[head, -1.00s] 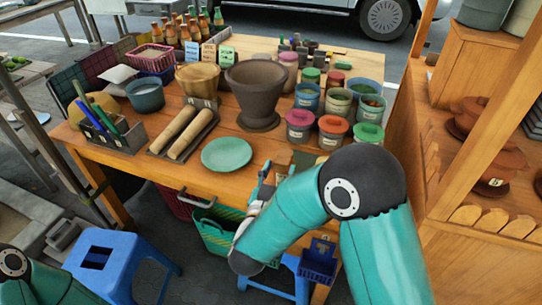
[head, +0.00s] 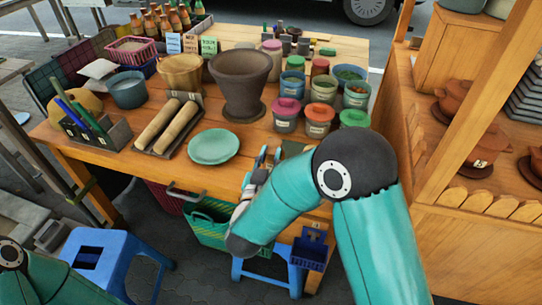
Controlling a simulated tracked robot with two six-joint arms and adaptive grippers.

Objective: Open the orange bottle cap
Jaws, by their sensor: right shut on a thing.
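A small jar with an orange lid (head: 320,113) stands upright near the table's right front, with the lid seated on it. A jar with a pink lid (head: 287,106) stands to its left and one with a green lid (head: 354,118) to its right. My right gripper (head: 269,157) is at the table's front edge, left of my forearm and below and left of the orange-lidded jar, apart from it. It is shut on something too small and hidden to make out. My left gripper is out of view; only part of that arm shows at lower left.
A green plate (head: 213,147) lies just left of my right gripper. A brown mortar (head: 240,85), rolling pins (head: 167,126) and open pots stand behind. Amber bottles (head: 170,24) stand at the back left. A wooden shelf (head: 420,100) bounds the right. Blue stools (head: 105,260) stand below.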

